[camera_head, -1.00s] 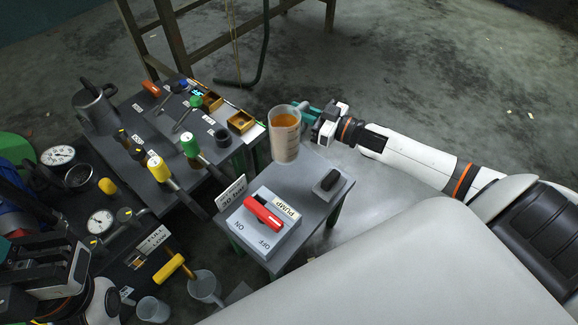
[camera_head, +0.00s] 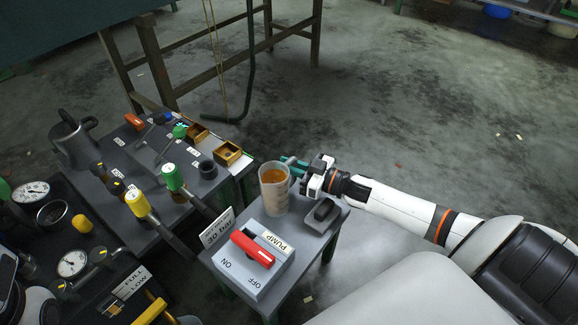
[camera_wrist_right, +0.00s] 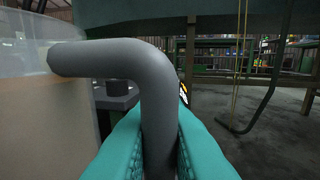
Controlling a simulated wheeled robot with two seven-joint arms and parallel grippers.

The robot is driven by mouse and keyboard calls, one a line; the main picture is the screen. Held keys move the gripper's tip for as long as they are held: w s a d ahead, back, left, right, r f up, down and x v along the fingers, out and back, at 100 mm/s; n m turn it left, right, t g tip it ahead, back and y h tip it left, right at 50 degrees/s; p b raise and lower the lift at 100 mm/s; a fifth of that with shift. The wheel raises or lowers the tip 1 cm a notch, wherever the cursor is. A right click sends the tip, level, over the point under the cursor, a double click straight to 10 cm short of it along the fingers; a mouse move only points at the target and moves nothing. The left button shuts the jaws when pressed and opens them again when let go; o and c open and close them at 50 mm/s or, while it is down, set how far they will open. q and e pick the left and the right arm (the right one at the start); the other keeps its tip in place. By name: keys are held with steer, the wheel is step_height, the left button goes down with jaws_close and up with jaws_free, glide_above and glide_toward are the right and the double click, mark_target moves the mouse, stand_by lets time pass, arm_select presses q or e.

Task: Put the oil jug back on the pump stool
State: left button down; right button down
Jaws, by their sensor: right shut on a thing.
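The oil jug (camera_head: 275,196) is a clear beaker-like jug with amber oil, upright, with a grey handle. In the right wrist view the handle (camera_wrist_right: 155,85) stands between the teal fingers and the jug's wall (camera_wrist_right: 45,110) fills the left side. My right gripper (camera_head: 297,170) is shut on the handle. The pump stool (camera_head: 312,250) has a grey top, and the jug is over its back part, behind the pump switch. I cannot tell whether the jug's base touches the top. Only a bit of my left arm shows at the lower left edge; its gripper is out of view.
The bench with green and yellow handles (camera_head: 150,190) is to the left.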

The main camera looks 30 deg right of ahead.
steer(key=c, duration=1.9)
jaws_free()
steer(key=shift+f, duration=0.15)
steer(key=o, duration=0.5)
steer(key=shift+c, duration=0.2)
